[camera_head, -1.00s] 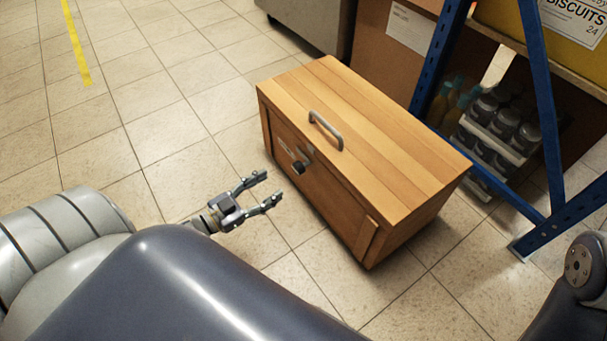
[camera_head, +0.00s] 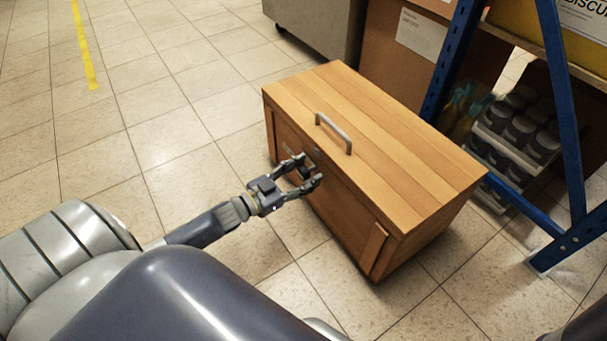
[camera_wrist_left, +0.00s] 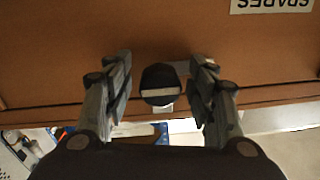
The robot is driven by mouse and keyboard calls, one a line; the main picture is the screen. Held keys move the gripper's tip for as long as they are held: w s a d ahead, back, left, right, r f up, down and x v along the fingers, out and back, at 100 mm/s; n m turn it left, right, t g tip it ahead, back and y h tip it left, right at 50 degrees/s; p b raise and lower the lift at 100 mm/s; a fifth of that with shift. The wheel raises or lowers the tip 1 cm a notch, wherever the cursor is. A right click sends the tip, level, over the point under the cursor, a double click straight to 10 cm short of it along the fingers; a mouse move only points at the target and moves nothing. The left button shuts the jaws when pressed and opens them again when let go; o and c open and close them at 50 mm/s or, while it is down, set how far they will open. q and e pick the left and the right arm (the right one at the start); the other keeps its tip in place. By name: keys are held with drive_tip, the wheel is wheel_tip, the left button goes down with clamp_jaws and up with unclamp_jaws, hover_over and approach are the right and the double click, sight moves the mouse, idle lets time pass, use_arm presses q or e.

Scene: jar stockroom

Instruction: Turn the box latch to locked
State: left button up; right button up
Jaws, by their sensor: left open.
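The wooden box (camera_head: 375,140) stands on the tiled floor with a grey handle (camera_head: 333,133) on its lid. Its latch shows in the left wrist view as a dark round knob (camera_wrist_left: 160,80) with a pale bar across its face, on the brown front (camera_wrist_left: 150,40). My left gripper (camera_head: 311,169) is open at the box front, with its fingers on either side of the knob. In the left wrist view (camera_wrist_left: 160,84) a gap shows between each finger and the knob. In the head view the fingers largely hide the latch. My right gripper is not in view.
A blue shelf frame (camera_head: 562,120) with dark jars (camera_head: 518,128) in a rack stands right of the box. A cardboard box (camera_head: 405,50) and a grey cabinet (camera_head: 318,25) stand behind. The floor to the left is clear.

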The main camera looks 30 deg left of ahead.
use_arm(q)
drive_tip(key=c, duration=1.1)
